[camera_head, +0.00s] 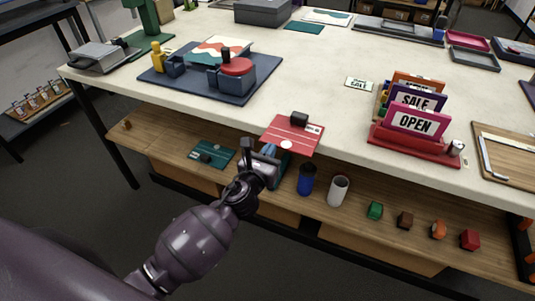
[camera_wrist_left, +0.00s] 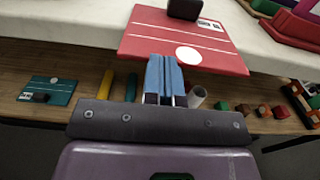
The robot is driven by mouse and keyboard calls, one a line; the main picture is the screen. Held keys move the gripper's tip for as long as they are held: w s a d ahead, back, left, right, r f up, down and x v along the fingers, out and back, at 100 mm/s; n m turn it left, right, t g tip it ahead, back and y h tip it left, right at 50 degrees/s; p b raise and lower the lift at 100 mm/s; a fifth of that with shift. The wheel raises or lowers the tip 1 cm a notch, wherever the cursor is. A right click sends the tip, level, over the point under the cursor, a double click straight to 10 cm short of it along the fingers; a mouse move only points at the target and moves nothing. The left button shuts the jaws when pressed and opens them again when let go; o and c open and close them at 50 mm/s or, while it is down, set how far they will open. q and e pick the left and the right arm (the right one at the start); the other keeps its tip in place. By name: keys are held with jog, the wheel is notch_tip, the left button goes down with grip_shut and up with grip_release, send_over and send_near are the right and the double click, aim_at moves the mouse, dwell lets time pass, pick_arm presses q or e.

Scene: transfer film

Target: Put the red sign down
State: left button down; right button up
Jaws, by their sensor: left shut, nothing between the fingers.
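The red sign (camera_head: 287,131) is a flat red sheet with white lines, a white dot and a black block (camera_head: 299,118) on its far part. It lies at the front edge of the white table, and its near part sticks out past that edge. In the left wrist view the red sign (camera_wrist_left: 160,36) fills the top middle. My left gripper (camera_head: 269,151) is shut and empty, just in front of the sign's near edge; its blue fingers (camera_wrist_left: 164,62) point at the sign. I cannot tell whether they touch it. My right gripper is not in view.
A red rack (camera_head: 420,145) with SALE and OPEN signs stands to the right on the table. A dark blue board (camera_head: 235,97) with a press lies to the left. The lower shelf holds a teal sign (camera_head: 211,154), a blue cup (camera_head: 306,180) and a white cup (camera_head: 338,191).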

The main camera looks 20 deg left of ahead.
aim_at(294, 134)
pick_arm(q)
jog(key=shift+w, duration=0.1)
jog(key=shift+w, duration=1.6)
jog(key=shift+s, duration=0.1)
